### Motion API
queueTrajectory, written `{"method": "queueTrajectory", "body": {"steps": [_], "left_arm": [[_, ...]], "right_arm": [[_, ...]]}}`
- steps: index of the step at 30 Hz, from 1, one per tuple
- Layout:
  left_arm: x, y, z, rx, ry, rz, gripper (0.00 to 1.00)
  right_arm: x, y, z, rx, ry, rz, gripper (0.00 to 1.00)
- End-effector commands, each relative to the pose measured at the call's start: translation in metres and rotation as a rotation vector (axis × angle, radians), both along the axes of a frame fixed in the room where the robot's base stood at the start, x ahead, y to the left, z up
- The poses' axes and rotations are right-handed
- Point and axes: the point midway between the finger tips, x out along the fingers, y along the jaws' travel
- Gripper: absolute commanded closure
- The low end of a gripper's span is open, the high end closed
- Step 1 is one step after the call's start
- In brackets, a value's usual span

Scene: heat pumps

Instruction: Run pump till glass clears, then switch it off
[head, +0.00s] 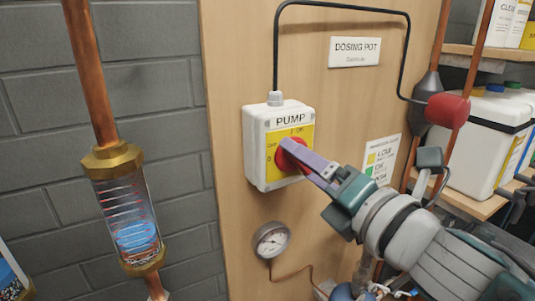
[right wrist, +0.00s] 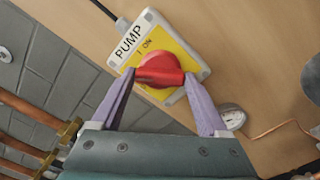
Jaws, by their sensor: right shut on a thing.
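The white pump switch box (head: 258,135) with a yellow plate is on the wooden panel in the head view. Its red knob (head: 290,156) is between the fingers of my right gripper (head: 296,158), which is shut on it. The knob also shows in the right wrist view (right wrist: 159,72), with a fingertip at each end; its bar looks slanted against the plate, near the ON mark. The sight glass (head: 127,215) in the copper pipe at the left holds blue liquid low down, with reddish and white streaks above. My left gripper is not in view.
A pressure gauge (head: 271,241) is below the switch box, and a black cable (head: 340,8) loops above it. A red cylinder (head: 447,111), copper pipes and shelves with white containers (head: 484,145) stand at the right, near my right arm. The panel left of the box is clear.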

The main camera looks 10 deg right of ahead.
Motion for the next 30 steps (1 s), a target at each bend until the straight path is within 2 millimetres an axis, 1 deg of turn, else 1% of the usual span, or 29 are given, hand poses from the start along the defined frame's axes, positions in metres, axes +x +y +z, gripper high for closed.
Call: {"method": "queueTrajectory", "body": {"steps": [1,3,11,13,16,19,20,25,30], "left_arm": [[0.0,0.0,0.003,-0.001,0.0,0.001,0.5],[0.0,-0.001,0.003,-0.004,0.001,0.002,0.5],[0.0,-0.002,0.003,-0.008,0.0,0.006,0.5],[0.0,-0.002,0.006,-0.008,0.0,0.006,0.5],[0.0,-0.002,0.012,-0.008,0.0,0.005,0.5],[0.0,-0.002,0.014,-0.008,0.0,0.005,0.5],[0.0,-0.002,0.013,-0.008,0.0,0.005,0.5],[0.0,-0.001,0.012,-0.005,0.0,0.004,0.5],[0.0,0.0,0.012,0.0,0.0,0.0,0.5]], "right_arm": [[0.0,0.0,0.002,0.065,0.024,0.001,0.98],[0.0,0.0,0.001,0.119,0.044,0.001,0.98],[0.0,0.0,0.0,0.137,0.05,0.0,0.98],[0.0,0.0,0.002,0.224,0.082,0.001,0.98],[0.0,0.0,0.002,0.431,0.157,0.001,0.98],[0.0,0.0,0.001,0.579,0.211,0.0,0.98],[0.0,0.0,0.0,0.582,0.211,0.0,0.2],[0.0,0.0,0.0,0.573,0.208,0.0,0.01],[0.0,0.0,0.0,0.572,0.207,0.0,0.0]]}}
